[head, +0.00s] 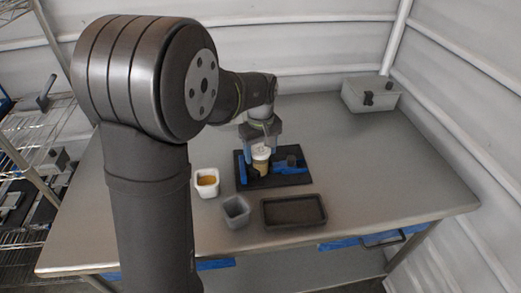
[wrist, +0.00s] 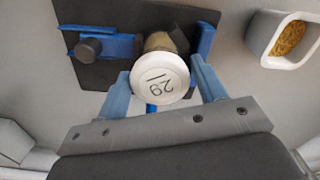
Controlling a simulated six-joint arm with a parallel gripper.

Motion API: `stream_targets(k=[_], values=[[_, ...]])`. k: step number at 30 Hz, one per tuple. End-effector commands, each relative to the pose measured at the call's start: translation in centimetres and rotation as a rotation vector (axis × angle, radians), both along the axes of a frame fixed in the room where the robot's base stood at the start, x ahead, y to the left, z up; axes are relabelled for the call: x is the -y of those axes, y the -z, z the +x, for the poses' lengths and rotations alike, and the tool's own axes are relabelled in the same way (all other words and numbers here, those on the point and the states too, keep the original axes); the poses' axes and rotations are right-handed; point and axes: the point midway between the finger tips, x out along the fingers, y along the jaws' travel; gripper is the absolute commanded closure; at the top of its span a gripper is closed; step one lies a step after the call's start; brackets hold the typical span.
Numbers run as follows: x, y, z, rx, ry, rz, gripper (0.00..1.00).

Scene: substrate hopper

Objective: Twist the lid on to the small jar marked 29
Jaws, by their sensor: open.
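The small jar (head: 260,168) stands on a dark board with blue clamp parts. Its body is tan and also shows in the wrist view (wrist: 158,42). A white lid (wrist: 160,78) marked 29 sits at the top of the jar; how far it is engaged cannot be seen. My gripper (wrist: 160,82) is open, with one blue finger on each side of the lid. In the head view my gripper (head: 262,148) is over the board, around the jar's top. Whether the fingers touch the lid is not clear.
The dark board (wrist: 95,103) carries a blue clamp with a dark knob (wrist: 88,48). A white container with orange-brown contents (head: 207,182), a grey cup (head: 236,210) and a dark tray (head: 294,211) stand near it. A grey box (head: 370,94) is at the back right. The right tabletop is clear.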

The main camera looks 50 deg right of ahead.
Motion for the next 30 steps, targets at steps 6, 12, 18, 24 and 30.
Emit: stream_targets(k=[6, 12, 18, 24, 30], values=[[0.01, 0.0, 0.0, 0.0, -0.244, 0.0, 0.36], [0.01, 0.0, 0.0, 0.0, -0.469, 0.0, 0.36], [0.0, 0.0, 0.01, 0.0, -0.694, 0.0, 0.36], [0.01, 0.0, 0.0, 0.0, -0.918, 0.0, 0.36], [0.0, 0.0, 0.01, 0.0, -1.127, 0.0, 0.36]])
